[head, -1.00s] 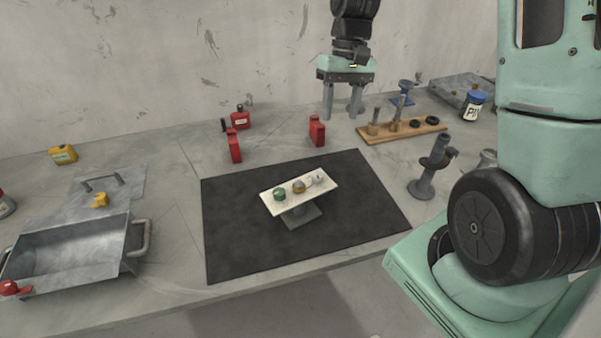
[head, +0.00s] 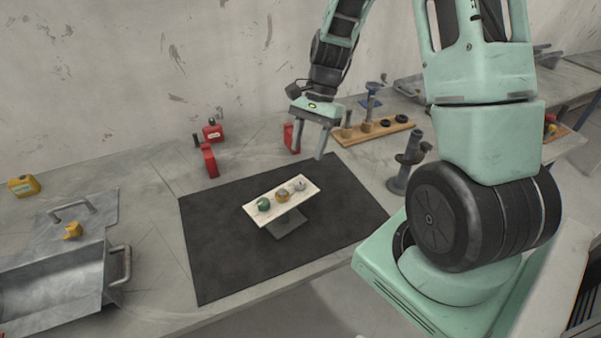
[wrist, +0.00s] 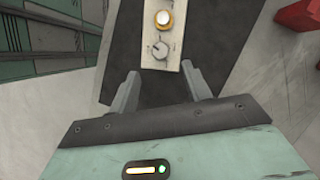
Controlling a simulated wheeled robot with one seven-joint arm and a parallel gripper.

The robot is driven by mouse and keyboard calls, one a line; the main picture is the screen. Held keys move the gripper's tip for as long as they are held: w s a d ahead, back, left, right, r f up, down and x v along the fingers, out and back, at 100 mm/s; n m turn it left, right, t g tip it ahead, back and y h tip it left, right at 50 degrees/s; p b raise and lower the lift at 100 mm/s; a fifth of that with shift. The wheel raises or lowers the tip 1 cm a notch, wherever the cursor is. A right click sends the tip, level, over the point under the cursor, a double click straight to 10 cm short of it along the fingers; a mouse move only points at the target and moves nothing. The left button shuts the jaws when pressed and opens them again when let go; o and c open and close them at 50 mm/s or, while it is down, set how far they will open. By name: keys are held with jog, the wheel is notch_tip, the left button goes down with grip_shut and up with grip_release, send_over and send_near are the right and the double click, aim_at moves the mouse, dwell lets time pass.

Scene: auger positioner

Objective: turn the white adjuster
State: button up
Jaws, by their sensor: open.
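The white adjuster (head: 299,186) is a small pale knob at the right end of a cream panel (head: 256,211) on a grey stand. It also shows in the wrist view as a pale grey knob (wrist: 160,50) near the panel's close end. My gripper (head: 308,153) is open and empty above and behind the panel's right end, pointing down. In the wrist view its fingers (wrist: 164,84) are spread, with the white adjuster just beyond the gap.
The stand rests on a black mat (head: 215,250). Behind it are red objects (head: 209,160) and a wooden rack (head: 375,132). A metal tray (head: 50,290) lies left, and a grey post-like fixture (head: 405,165) right. The mat around the stand is clear.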

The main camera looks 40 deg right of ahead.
aim_at(300, 181)
jog(key=p+x, duration=0.1)
jog(key=x, duration=0.7)
jog(key=shift+a+f, duration=0.1)
jog(key=shift+f, duration=0.1)
